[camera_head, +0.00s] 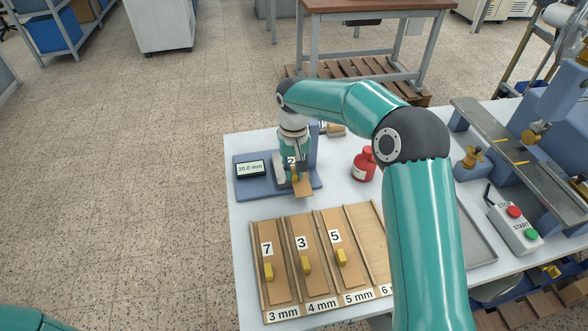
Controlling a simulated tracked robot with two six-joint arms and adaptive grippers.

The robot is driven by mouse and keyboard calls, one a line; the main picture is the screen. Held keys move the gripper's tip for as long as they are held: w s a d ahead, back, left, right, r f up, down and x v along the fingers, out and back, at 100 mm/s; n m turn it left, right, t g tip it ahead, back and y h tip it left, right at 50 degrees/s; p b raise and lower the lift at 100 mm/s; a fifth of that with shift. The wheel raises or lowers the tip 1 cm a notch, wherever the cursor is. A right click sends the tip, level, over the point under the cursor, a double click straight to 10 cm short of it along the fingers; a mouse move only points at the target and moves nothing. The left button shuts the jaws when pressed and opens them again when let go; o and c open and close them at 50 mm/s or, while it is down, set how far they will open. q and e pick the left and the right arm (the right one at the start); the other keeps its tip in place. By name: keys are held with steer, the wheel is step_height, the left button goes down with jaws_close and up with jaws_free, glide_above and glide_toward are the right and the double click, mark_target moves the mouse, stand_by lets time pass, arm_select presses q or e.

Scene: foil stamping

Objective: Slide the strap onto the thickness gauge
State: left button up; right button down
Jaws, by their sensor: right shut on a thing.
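The thickness gauge (241,186) is a blue device at the back left of the white table. Its display (250,168) reads 20.0 mm. My right gripper (296,176) points down over the gauge and is shut on a tan strap (303,189) with a yellow block on it. The strap's near end juts out over the gauge's front edge. The gripper hides most of the strap and the gauge's measuring part, so I cannot tell whether the strap lies in it. My left gripper is out of view.
A wooden rack (288,254) in front holds straps numbered 7, 3 and 5 in slots marked 3 mm, 4 mm and 5 mm. A red bottle (364,164) stands right of the gauge. A START/STOP box (515,223) and a press (530,160) are at right.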

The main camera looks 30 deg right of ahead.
steer(key=shift+f, duration=0.15)
stand_by(0.7)
steer(key=c, duration=1.1)
jaws_free()
steer(key=shift+o, duration=0.2)
step_height(320, 180, up, 12)
steer(key=shift+f, duration=0.1)
